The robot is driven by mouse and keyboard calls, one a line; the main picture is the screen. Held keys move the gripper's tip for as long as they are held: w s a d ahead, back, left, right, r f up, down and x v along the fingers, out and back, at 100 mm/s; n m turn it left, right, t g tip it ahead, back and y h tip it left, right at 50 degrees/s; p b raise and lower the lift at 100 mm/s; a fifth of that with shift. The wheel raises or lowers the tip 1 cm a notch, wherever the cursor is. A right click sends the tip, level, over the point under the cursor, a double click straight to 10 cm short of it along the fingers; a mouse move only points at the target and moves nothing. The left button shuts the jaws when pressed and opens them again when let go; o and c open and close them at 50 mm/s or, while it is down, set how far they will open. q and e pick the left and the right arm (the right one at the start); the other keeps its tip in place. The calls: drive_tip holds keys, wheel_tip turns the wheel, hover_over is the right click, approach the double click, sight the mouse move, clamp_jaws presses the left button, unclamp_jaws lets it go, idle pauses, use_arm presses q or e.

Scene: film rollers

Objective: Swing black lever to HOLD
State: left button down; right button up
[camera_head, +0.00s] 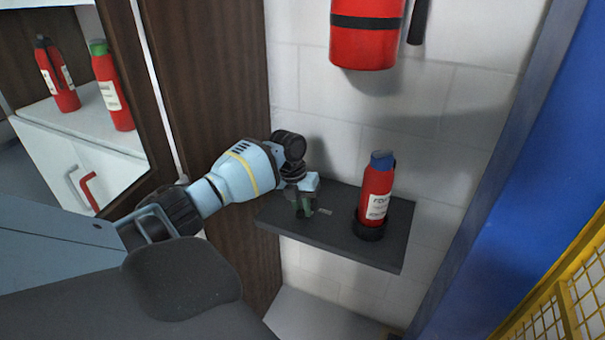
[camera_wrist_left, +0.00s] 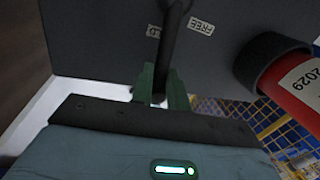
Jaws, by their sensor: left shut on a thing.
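The black lever (camera_wrist_left: 172,42) shows in the left wrist view, running up from between my left gripper's green fingers (camera_wrist_left: 162,88). The gripper is shut on it. A FREE label (camera_wrist_left: 201,26) is right of the lever, and a second label (camera_wrist_left: 153,31), partly hidden by the lever and showing only "LD", is at its left edge. Both are on the dark grey shelf (camera_head: 335,232). In the head view my left gripper (camera_head: 304,207) is at the shelf's left part; the lever cannot be made out there. My right gripper is not in view.
A red bottle with a blue top (camera_head: 375,195) stands in a black ring (camera_head: 368,228) on the shelf, right of my gripper. A red extinguisher (camera_head: 365,38) hangs on the wall above. A yellow mesh frame (camera_head: 565,290) is at the lower right.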

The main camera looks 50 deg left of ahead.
use_arm(q)
drive_tip(key=shift+s+d+f, duration=0.15)
drive_tip(key=shift+s+f, duration=0.05)
drive_tip(key=shift+f, duration=0.05)
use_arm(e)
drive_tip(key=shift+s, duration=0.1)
use_arm(q)
drive_tip(key=c, duration=1.4)
unclamp_jaws()
drive_tip(key=shift+r, duration=0.1)
drive_tip(key=shift+o, duration=0.2)
drive_tip(key=shift+r, duration=0.1)
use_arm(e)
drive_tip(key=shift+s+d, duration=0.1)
use_arm(q)
drive_tip(key=shift+r, duration=0.5)
wheel_tip(320, 180, up, 7)
drive_tip(key=a+p, duration=0.1)
drive_tip(key=p, duration=0.2)
drive_tip(key=shift+s+a+f, duration=0.2)
drive_tip(key=shift+s, duration=0.1)
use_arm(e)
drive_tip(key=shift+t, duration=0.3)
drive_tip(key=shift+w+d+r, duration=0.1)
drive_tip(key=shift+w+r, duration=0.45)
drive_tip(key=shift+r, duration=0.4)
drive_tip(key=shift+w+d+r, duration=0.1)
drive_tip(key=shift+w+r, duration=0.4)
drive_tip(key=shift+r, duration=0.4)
